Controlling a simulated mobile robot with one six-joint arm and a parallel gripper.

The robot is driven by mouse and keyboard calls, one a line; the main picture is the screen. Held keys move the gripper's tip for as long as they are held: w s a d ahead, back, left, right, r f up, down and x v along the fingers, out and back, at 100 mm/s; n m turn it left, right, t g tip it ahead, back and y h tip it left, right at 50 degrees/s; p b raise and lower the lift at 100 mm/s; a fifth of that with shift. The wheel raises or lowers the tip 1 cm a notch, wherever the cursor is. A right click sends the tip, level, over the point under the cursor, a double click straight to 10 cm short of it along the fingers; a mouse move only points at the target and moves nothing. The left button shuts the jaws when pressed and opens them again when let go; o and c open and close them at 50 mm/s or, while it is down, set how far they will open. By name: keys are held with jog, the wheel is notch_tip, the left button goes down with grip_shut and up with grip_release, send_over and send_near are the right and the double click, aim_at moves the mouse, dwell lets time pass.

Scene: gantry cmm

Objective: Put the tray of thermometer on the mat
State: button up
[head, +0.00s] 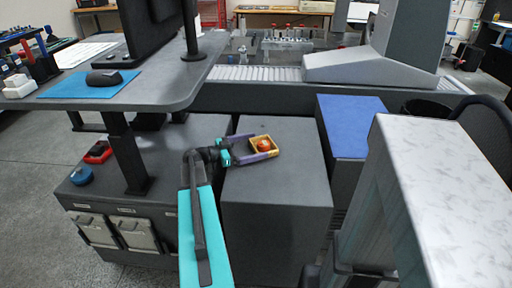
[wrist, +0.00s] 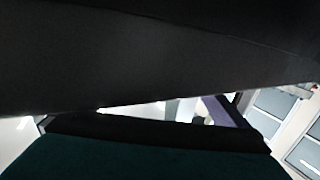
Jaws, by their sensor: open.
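A small yellow-orange tray (head: 252,143) holds a round red-orange item (head: 264,146), perhaps the thermometer; it is too small to tell. The tray is at the top of the dark grey cabinet in the middle of the head view. My gripper (head: 260,148) is open, with its purple fingers to either side of the tray. I cannot tell whether they touch it. A flat blue surface (head: 352,125), possibly the mat, covers the cabinet to the right. The wrist view shows a purple finger (wrist: 222,112), but no tray can be made out there.
A blue pad (head: 65,88) with a black mouse (head: 104,78) lies on the raised desk at left. The grey cabinet top (head: 275,190) is clear in front of the tray. A marbled white block (head: 455,190) stands at right. A measuring machine (head: 375,60) stands behind.

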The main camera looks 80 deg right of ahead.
jog(key=v, duration=1)
jog(key=shift+w+a+b, duration=0.25)
jog(key=shift+w+b, duration=0.05)
jog(key=shift+w, duration=0.05)
jog(key=shift+c, duration=0.3)
